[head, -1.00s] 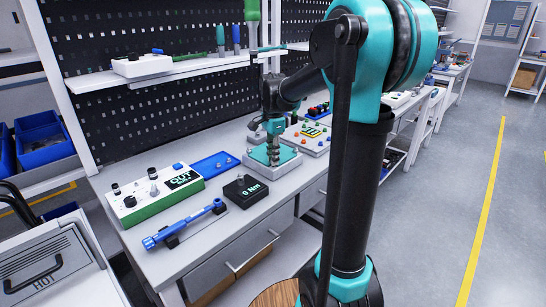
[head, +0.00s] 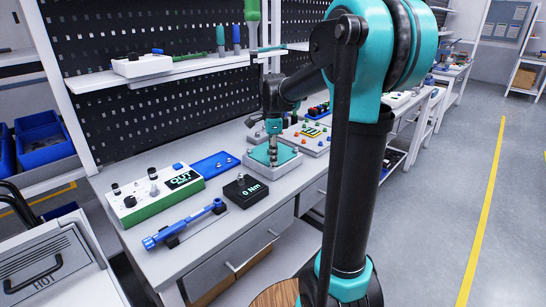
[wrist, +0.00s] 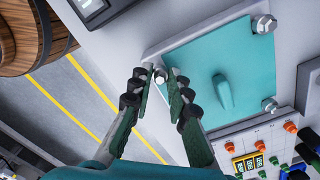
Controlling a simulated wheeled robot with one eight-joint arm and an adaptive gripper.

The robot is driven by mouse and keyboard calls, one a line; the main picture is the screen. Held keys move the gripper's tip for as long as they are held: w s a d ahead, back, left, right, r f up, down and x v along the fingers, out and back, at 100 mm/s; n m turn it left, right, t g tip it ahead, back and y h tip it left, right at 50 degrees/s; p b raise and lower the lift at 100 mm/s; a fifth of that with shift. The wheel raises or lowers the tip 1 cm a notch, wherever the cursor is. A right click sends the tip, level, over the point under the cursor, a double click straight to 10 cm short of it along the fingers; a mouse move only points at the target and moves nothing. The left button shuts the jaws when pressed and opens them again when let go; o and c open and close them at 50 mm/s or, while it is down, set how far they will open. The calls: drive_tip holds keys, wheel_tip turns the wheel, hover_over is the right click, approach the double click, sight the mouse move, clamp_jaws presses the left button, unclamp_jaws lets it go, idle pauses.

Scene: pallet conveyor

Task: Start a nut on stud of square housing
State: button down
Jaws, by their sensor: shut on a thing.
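The square housing (head: 288,165) is a grey block with a teal top plate, on the workbench. The wrist view shows its teal plate (wrist: 205,65) close up, with a raised teal rib. Metal hex pieces sit at two corners, one at the top (wrist: 263,24) and one at the lower right (wrist: 270,103). My gripper (wrist: 160,77) is at the left corner, pointing down over the housing. Its two fingers are shut on a small metal nut (wrist: 160,75). The stud under the nut is hidden, so I cannot tell whether they are engaged.
A black torque display (head: 245,189), a blue tool on a stand (head: 185,223), and a green-and-white tester (head: 155,196) stand left of the housing. A blue tray (head: 213,164) lies behind. A board with coloured knobs (head: 312,138) is close on the right.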

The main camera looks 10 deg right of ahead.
drive_tip(key=m, duration=0.3)
drive_tip(key=shift+m, duration=0.4)
drive_tip(key=c, duration=1.4)
unclamp_jaws()
drive_tip(key=shift+o, duration=0.3)
drive_tip(key=o, duration=0.5)
drive_tip(key=shift+c, duration=0.2)
